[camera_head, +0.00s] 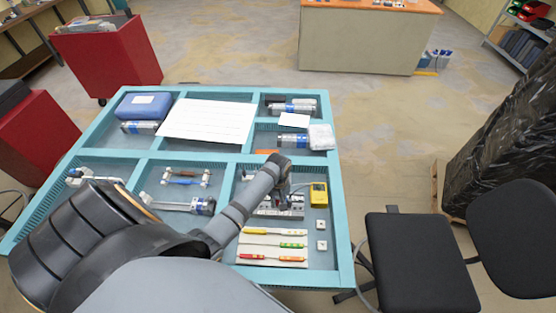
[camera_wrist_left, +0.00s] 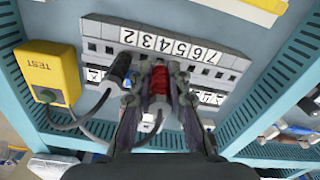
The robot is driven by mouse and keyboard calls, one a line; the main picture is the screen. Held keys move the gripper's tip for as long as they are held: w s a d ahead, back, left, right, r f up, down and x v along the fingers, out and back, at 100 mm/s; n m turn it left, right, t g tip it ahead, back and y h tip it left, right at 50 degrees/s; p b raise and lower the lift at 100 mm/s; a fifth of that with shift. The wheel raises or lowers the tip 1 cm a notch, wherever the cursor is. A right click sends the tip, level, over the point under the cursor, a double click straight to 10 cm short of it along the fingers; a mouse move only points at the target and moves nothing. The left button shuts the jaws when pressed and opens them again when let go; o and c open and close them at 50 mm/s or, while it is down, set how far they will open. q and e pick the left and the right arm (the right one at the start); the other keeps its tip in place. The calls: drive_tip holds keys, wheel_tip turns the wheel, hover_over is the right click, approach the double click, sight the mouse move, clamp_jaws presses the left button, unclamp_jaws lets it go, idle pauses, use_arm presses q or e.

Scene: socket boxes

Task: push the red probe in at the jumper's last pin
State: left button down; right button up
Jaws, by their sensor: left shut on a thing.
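My left gripper (camera_wrist_left: 158,98) is shut on the red probe (camera_wrist_left: 159,82) and holds it over the grey socket block (camera_wrist_left: 98,30). The probe's tip is hidden, so I cannot tell whether it touches a socket. The black probe (camera_wrist_left: 121,68) stands at the block, left of the red one, with a cable. A yellow box marked TEST (camera_wrist_left: 52,72) is at the left. In the head view the left gripper (camera_head: 281,187) is above the block (camera_head: 292,210), with the yellow box (camera_head: 318,195) to its right. No jumper on the block can be made out. My right gripper is not in view.
White number labels (camera_wrist_left: 160,43) run along the block. A white card with coloured pieces (camera_head: 272,250) lies in front of the block. The teal tray's dividers and rim (camera_head: 341,230) bound this compartment.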

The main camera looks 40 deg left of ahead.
use_arm(q)
drive_tip(key=shift+f+b, duration=0.35)
drive_tip(key=shift+f, duration=0.4)
drive_tip(key=c, duration=0.8)
unclamp_jaws()
drive_tip(key=shift+r, duration=0.15)
drive_tip(key=shift+r+p, duration=0.5)
drive_tip(key=shift+r, duration=3.15)
